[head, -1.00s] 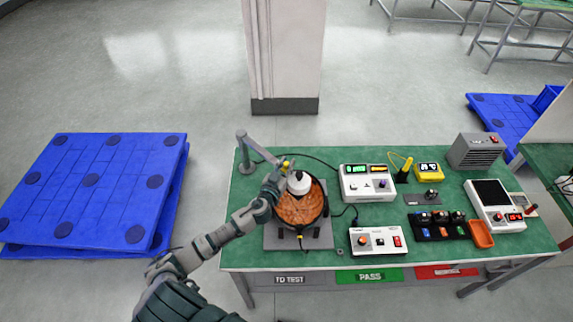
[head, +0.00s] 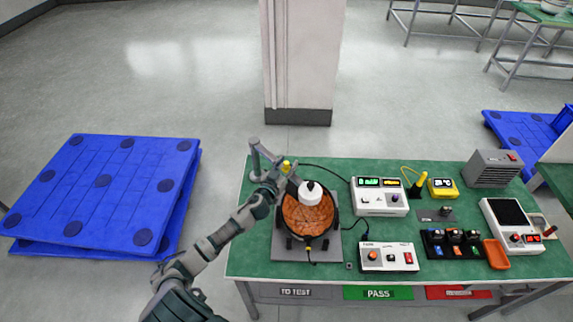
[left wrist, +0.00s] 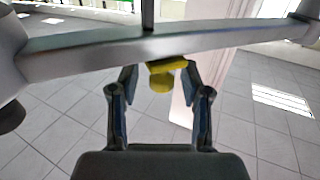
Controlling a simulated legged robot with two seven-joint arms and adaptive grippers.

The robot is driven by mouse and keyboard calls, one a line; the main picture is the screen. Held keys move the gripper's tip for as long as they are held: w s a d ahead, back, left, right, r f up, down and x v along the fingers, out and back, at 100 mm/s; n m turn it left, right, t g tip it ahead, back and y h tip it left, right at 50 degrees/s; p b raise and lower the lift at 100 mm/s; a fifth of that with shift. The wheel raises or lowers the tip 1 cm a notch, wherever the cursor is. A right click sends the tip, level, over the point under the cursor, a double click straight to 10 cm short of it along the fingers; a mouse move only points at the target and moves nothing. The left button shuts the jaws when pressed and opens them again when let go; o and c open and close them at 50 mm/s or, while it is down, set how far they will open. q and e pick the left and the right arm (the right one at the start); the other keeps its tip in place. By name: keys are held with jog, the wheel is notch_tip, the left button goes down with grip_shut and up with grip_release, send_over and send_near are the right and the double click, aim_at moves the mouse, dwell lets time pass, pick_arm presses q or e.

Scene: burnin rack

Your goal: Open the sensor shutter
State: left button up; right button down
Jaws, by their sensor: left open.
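A grey post with a bent arm (head: 257,160) stands at the table's back left, beside a round pan with an orange-brown inside (head: 308,220). A small yellow knob (head: 287,164) shows near the arm's end; I take it for the shutter's handle, but cannot be sure. My left gripper (head: 278,177) is close beside it. In the left wrist view, the yellow knob (left wrist: 161,82) hangs under a grey bar (left wrist: 180,42), between the spread fingers of the left gripper (left wrist: 160,100), with gaps on both sides. The right gripper is not in view.
A white cylinder (head: 311,190) sits over the pan. To the right on the green table (head: 320,263) are a white meter box (head: 379,208), a white control box (head: 389,262) and a black block rack (head: 454,252). Blue pallets (head: 110,185) lie at left.

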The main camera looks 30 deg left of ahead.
pick_arm(q)
jog(key=shift+s, duration=0.1)
jog(key=s+d, duration=0.1)
jog(key=s, duration=1)
jog(key=shift+s+d, duration=0.2)
jog(key=shift+s, duration=0.15)
jog(key=shift+f, duration=0.15)
